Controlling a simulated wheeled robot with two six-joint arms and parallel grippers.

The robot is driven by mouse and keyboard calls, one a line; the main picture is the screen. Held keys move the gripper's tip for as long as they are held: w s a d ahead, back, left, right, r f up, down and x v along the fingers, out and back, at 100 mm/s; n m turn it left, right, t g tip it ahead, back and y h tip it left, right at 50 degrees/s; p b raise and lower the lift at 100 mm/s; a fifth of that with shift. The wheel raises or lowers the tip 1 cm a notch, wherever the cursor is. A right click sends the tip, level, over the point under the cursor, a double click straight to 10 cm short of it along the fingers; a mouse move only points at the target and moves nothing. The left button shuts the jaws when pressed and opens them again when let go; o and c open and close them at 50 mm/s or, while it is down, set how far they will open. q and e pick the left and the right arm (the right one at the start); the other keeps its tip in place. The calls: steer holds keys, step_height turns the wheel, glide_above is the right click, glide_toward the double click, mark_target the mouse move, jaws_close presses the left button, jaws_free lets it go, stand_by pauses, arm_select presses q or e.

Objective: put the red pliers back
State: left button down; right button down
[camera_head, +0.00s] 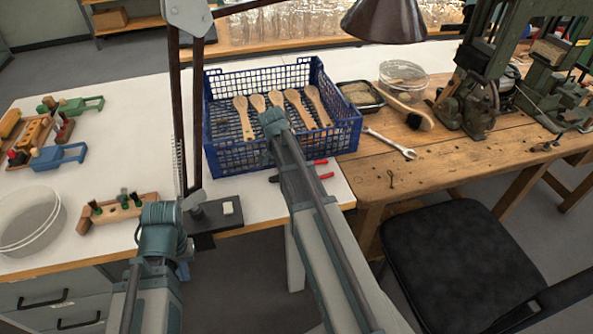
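The red pliers (325,176) lie on the white table just in front of the blue crate. Their two red handles point right; a dark end shows left of my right arm, which covers their middle. My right gripper (272,122) is at the crate's front wall, in the picture beyond the pliers; its fingers cannot be made out. My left gripper (162,222) is at the table's front edge, left of the pliers and apart from them. Its fingers are not clear, and I see nothing held in it.
The blue crate (235,158) holds several wooden brush blanks. A wooden peg block (118,209) and clear dishes (30,220) are at left. A lamp stand (205,214) rises beside my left gripper. A wrench (390,143) lies on the wooden bench. A black chair (460,262) stands at right.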

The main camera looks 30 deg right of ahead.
steer(key=shift+f, duration=0.1)
steer(key=c, duration=0.8)
jaws_free()
steer(key=shift+c, duration=0.2)
steer(key=shift+p+v, duration=0.9)
steer(key=p+v, duration=1)
steer(key=shift+r, duration=0.3)
